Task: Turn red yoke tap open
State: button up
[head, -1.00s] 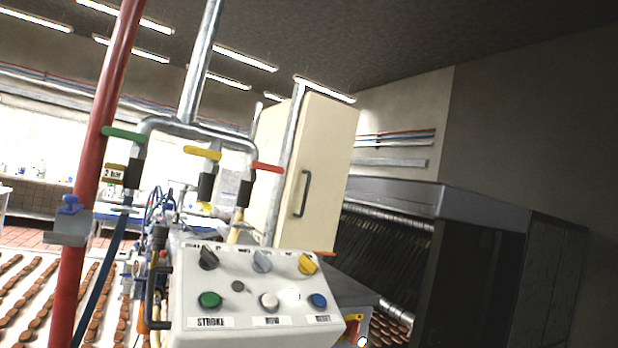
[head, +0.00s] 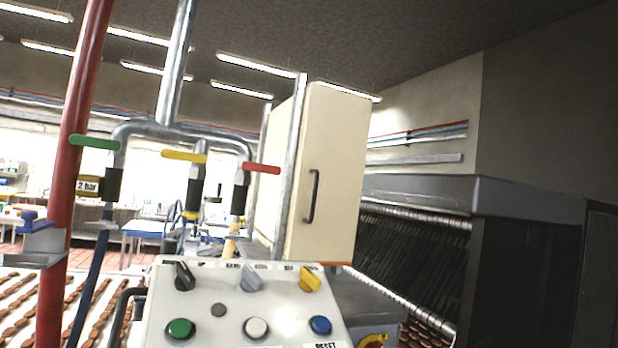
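The red yoke tap (head: 261,168) is a flat red lever on the right drop of a grey metal pipe yoke (head: 180,130). Its handle points to the right, roughly level and across its downward pipe. A yellow lever (head: 184,156) is on the middle drop and a green lever (head: 95,142) on the left drop, both pointing left. Black sleeves sit below the taps. My gripper is not visible in the head view, so its distance from the tap cannot be seen.
A white control box (head: 240,300) with knobs and buttons stands below the yoke. A cream cabinet (head: 335,170) is just behind the red tap. A red pipe (head: 75,150) rises at left. A dark machine (head: 500,260) fills the right.

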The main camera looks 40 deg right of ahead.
aim_at(259, 167)
jog(key=z, duration=0.1)
jog(key=i, duration=1)
jog(key=u, duration=0.1)
